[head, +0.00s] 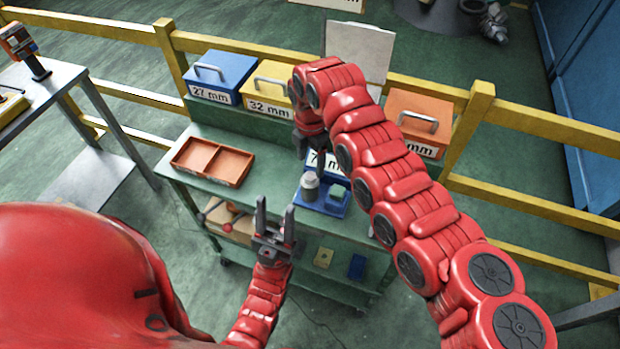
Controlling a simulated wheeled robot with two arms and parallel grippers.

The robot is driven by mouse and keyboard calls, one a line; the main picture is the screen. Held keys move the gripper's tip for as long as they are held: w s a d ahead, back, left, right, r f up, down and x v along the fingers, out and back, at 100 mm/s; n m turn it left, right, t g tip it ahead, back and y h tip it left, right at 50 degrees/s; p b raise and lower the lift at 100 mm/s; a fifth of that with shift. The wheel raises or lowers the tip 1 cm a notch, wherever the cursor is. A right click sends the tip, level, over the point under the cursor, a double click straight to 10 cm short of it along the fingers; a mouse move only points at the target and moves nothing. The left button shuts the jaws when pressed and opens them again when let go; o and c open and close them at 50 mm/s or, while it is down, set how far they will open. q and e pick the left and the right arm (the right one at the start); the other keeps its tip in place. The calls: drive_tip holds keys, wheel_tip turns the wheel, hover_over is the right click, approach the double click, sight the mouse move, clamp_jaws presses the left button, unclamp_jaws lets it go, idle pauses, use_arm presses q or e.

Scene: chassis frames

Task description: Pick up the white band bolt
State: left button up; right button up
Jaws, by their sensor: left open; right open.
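A small grey bolt-like part (310,187) stands on a blue tray (334,206) on the green cart, near its front edge. Its band colour is too small to make out. My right gripper (314,155) points down just above and behind this part, open and partly hidden by its own arm. My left gripper (275,212) is open and empty, fingers pointing up, in front of the cart's front edge and left of the blue tray.
An orange divided tray (212,162) lies on the left of the cart top (262,186). Blue (220,76), yellow (268,88) and orange (418,115) bins stand along the back. A yellow railing (165,45) runs behind. A metal table (45,90) stands left.

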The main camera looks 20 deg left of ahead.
sight(310, 175)
drive_tip(key=shift+f+p, duration=0.5)
drive_tip(key=shift+p, duration=0.05)
drive_tip(key=f+p, duration=0.2)
drive_tip(key=f, duration=0.1)
drive_tip(key=shift+s+f, duration=0.2)
drive_tip(key=shift+f, duration=0.1)
drive_tip(key=shift+w+f, duration=0.15)
drive_tip(key=shift+f, duration=0.25)
clamp_jaws()
